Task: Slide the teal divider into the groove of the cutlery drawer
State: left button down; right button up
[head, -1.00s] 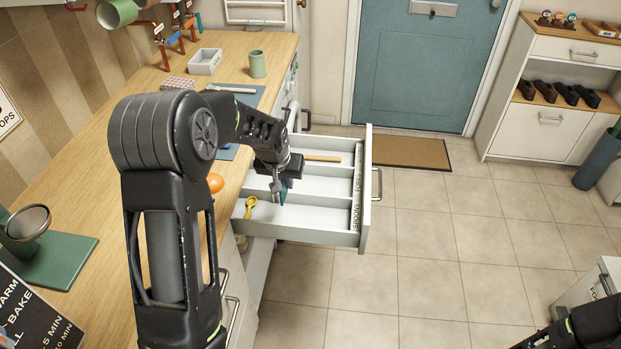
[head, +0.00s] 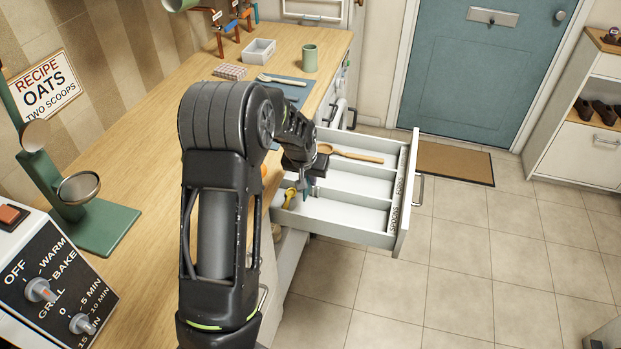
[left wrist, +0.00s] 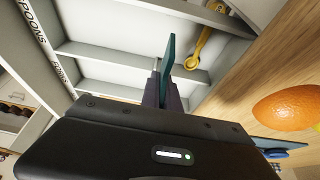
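The teal divider (left wrist: 168,62) is a thin plate standing edge-on between the fingers of my left gripper (left wrist: 165,92) in the left wrist view. In the head view the left gripper (head: 308,182) is over the near part of the open cutlery drawer (head: 340,235), with only a sliver of the divider (head: 306,191) showing below it. The gripper is shut on the divider. The drawer has white compartments and printed labels. I cannot make out the groove or whether the divider touches the drawer floor. My right gripper is out of view.
A yellow spoon (head: 289,198) lies in the nearest compartment, close to the gripper. A wooden spoon (head: 350,154) lies in the far compartment. An orange (left wrist: 287,107) is on the worktop (head: 140,150) beside the drawer.

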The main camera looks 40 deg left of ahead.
aim_at(307, 195)
pick_arm(q)
jog(key=shift+f+b, duration=2.05)
jog(key=shift+f, duration=0.5)
jog(key=shift+f+b, duration=2.2)
jog(key=shift+f, duration=0.35)
jog(key=shift+f, duration=0.3)
jog(key=c, duration=1.5)
grip_release()
jog(key=shift+v, duration=3.9)
jog(key=shift+d+f, duration=0.1)
